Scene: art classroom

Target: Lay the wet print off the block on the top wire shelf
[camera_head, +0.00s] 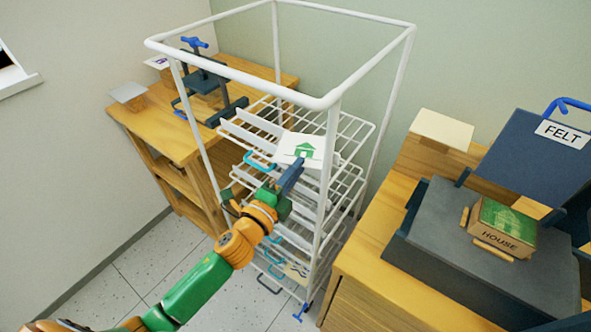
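The print (300,149) is a white sheet with a green house on it. It is over the top wire shelf (345,127) of the white drying rack; I cannot tell whether it touches the wires. My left gripper (291,176) reaches in from the front, its fingers at the sheet's near edge, and looks shut on it. The block (503,227), marked HOUSE, has a green top and sits on the grey press bed (440,255) at right, with no sheet on it. My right gripper is not in view.
The rack's white frame (330,140) has upright posts around the shelves; one front post stands just right of my gripper. Lower shelves hold other sheets. The FELT flap (535,150) is raised. A wooden bench (165,130) with a small dark press stands behind left.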

